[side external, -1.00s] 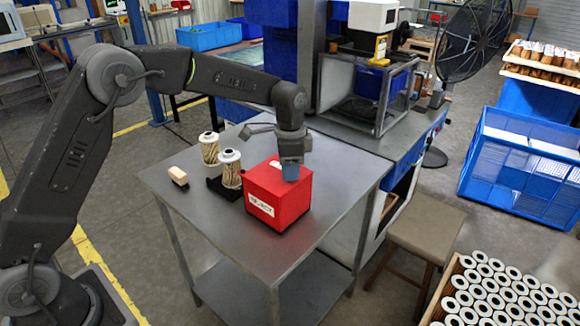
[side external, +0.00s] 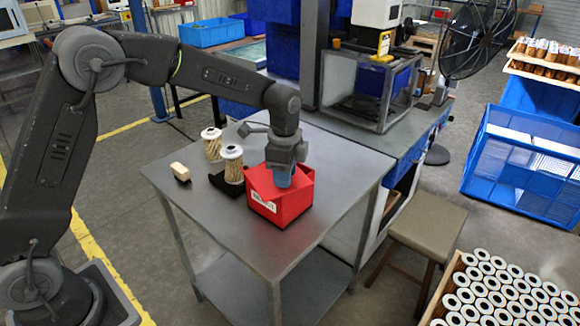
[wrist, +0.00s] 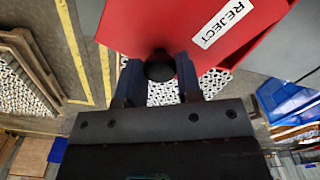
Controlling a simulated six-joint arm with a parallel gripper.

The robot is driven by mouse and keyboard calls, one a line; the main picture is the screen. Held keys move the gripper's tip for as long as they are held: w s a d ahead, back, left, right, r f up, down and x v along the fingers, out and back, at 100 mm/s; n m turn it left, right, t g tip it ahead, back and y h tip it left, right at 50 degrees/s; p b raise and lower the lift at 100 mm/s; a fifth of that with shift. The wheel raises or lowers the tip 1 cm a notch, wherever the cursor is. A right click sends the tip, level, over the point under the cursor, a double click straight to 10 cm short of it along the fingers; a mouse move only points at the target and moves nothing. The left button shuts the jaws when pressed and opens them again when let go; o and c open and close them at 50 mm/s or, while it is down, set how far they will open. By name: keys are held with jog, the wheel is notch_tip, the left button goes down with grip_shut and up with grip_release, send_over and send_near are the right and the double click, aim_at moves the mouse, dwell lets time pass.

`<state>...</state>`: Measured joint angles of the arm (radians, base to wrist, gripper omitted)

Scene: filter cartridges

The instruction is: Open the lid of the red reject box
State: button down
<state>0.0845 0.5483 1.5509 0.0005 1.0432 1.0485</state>
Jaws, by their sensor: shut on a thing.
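The red reject box (side external: 283,208) stands on the grey metal table, its white label facing the front. Its top outline is uneven and its lid looks tilted, though my gripper hides part of it. In the side view my gripper (side external: 279,180) is at the top of the box, slightly tilted. In the wrist view my gripper (wrist: 158,66) is shut on a dark round knob (wrist: 160,70) between its two fingers. Red surfaces and the white REJECT label (wrist: 223,24) lie beyond the knob. The inside of the box cannot be made out.
Two pleated filter cartridges (side external: 212,146) (side external: 233,164) stand left of the box, the nearer one by a black holder (side external: 218,184). The table's front part (side external: 235,225) is clear. A clear-sided machine enclosure (side external: 370,90) stands behind.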

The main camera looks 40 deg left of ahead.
jog(key=s+a+m, duration=0.5)
jog(key=s+m, duration=0.6)
jog(key=m, duration=0.2)
jog(key=shift+s+a, duration=0.25)
jog(key=shift+s, duration=0.05)
dwell(0.3)
jog(key=c, duration=0.8)
grip_release()
jog(key=shift+r, duration=0.1)
notch_tip(320, 180, up, 14)
jog(key=shift+f, duration=0.15)
jog(key=shift+s, duration=0.1)
